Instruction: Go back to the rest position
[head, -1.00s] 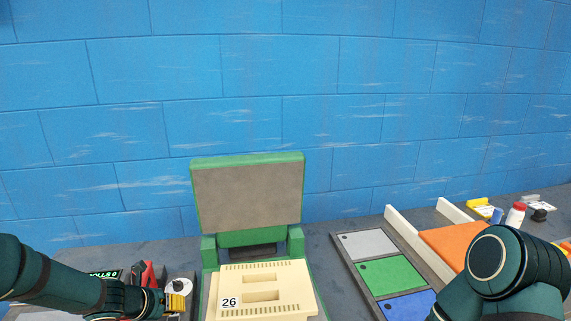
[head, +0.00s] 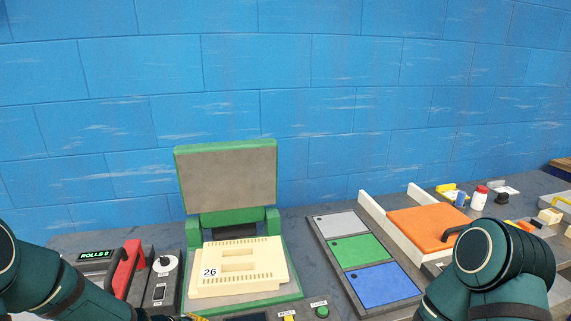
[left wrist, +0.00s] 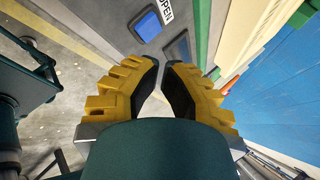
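In the left wrist view, my left gripper (left wrist: 161,63) shows two yellow fingers with dark pads. A narrow gap separates their tips, and nothing is between them. In the head view, only a sliver of yellow from it shows at the bottom edge, in front of the green press. My left arm (head: 40,280) enters at the lower left. My right arm (head: 495,265) stands at the lower right, and its gripper is out of view.
A cream mould marked 26 (head: 238,262) lies in the open green press (head: 250,292). A roll device with a red handle (head: 128,268) is left. A tray with grey, green and blue panels (head: 333,262) and an orange pad (head: 430,226) are right. A blue wall stands behind.

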